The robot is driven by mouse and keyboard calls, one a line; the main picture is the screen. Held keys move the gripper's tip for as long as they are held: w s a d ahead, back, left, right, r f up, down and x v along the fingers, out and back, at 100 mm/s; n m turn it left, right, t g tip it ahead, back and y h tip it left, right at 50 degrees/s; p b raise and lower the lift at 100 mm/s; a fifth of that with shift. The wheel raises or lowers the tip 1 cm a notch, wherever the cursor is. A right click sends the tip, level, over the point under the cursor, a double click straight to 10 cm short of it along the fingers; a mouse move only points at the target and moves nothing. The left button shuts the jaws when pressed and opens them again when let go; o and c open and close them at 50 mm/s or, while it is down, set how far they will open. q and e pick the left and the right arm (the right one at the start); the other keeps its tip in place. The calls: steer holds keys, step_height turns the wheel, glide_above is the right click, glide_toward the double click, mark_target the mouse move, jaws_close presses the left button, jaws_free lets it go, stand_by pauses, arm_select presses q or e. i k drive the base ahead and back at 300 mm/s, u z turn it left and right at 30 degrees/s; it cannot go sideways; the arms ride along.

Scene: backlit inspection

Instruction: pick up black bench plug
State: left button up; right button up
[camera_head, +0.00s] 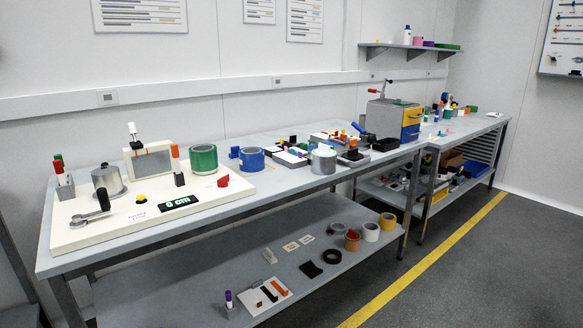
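A small upright black peg (104,200) stands on the white board (82,235) at the left end of the near bench, close to a grey wrench (90,219). A black block (179,180) with an orange-topped piece above it stands further right on the same board. I cannot tell for sure which of these dark pieces is the black bench plug. Neither of my grippers is in view.
The bench (260,200) also holds a grey metal pot (108,181), a green tape roll (203,158), a blue roll (251,159) and a grey canister (323,160). A lower shelf (215,280) holds small parts. Dark floor (480,260) is clear at right.

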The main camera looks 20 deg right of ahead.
mark_target(352, 155)
steer(key=z, duration=0.8)
steer(key=i, duration=0.5)
steer(key=z, duration=1)
steer(key=i, duration=1.15)
steer(key=u, duration=0.6)
steer(key=i, duration=0.95)
steer(key=u, duration=1.05)
